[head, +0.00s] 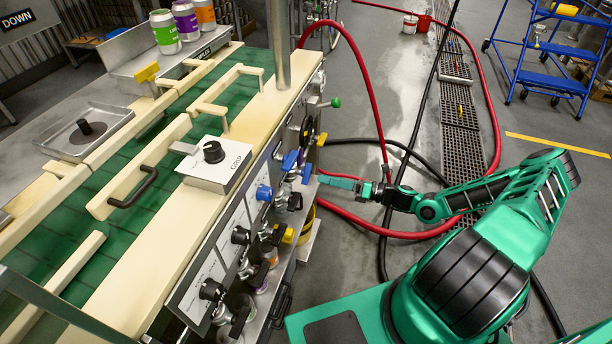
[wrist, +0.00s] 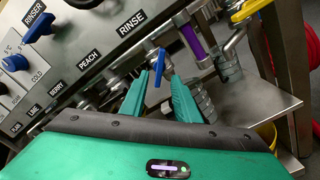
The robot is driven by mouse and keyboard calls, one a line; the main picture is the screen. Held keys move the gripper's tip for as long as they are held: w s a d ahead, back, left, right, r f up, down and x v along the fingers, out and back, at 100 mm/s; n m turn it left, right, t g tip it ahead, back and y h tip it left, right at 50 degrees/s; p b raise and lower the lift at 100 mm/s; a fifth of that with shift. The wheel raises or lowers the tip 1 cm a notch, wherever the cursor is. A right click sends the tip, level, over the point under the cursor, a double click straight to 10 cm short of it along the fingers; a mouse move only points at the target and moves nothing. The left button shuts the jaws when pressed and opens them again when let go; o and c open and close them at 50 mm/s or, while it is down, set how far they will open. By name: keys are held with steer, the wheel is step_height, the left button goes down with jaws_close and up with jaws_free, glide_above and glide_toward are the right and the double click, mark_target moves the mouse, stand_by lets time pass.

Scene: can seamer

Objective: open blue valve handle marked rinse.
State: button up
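The blue valve handle (wrist: 158,68) hangs below the RINSE label (wrist: 131,22) on the panel in the wrist view, pointing down and slightly tilted. My gripper (wrist: 159,75) is open, with one green finger on each side of this handle. I cannot tell whether either finger touches it. In the head view, my gripper (head: 322,179) reaches the panel's side from the right, and the blue handle (head: 306,174) shows just at its tips. The valve body behind the handle is partly hidden by the fingers.
A second blue handle (wrist: 39,27) sits by the RINSER label, with a blue knob (wrist: 15,62) below it. A red hose (head: 372,90) lies on the floor. A metal shelf (wrist: 262,105) sits below the valves.

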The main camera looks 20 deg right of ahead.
mark_target(307, 176)
steer(key=x, duration=0.7)
steer(key=shift+w+a, duration=0.25)
steer(key=shift+a, duration=0.05)
jaws_close()
